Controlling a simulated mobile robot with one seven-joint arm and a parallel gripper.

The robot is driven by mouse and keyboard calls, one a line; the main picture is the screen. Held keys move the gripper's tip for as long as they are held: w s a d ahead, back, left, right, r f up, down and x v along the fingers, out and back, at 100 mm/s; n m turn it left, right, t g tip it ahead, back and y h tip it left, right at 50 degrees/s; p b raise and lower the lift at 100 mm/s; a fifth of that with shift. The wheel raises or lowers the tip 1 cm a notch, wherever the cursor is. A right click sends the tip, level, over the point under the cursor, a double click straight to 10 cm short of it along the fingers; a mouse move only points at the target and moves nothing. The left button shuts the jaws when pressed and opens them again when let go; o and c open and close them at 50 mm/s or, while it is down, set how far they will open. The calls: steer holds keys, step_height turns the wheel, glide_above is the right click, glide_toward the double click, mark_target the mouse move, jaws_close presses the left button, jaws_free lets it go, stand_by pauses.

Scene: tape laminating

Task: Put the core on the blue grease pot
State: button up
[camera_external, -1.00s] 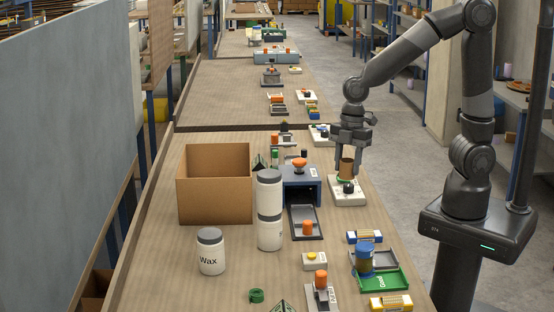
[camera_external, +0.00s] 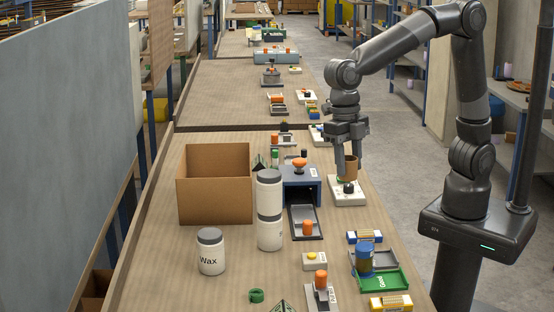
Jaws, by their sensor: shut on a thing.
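My gripper (camera_external: 350,165) points down with its fingers on either side of a small brown core (camera_external: 350,169) and is shut on it. The core is upright, at or just above a white device with a black knob (camera_external: 347,187); I cannot tell whether they touch. The blue grease pot (camera_external: 363,263) stands upright nearer the camera, on or beside a grey and green tray (camera_external: 395,280). The pot is well apart from my gripper.
A blue-grey machine with an orange knob (camera_external: 299,163) stands left of my gripper. Further left are white jars (camera_external: 269,195) and an open cardboard box (camera_external: 215,203). The table's right edge is close.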

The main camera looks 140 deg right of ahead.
mark_target(355, 167)
steer(key=shift+n, duration=0.9)
steer(key=w+a, duration=0.2)
steer(key=a, duration=0.1)
steer(key=shift+w+a, duration=0.25)
steer(key=w+a+f, duration=0.4)
steer(key=a, duration=0.1)
steer(key=w+a+f, duration=0.2)
steer(key=a, duration=0.1)
steer(key=shift+a, duration=0.15)
steer(key=shift+f, duration=2.05)
steer(key=o, duration=0.9)
steer(key=shift+f, duration=0.1)
steer(key=shift+o, duration=0.2)
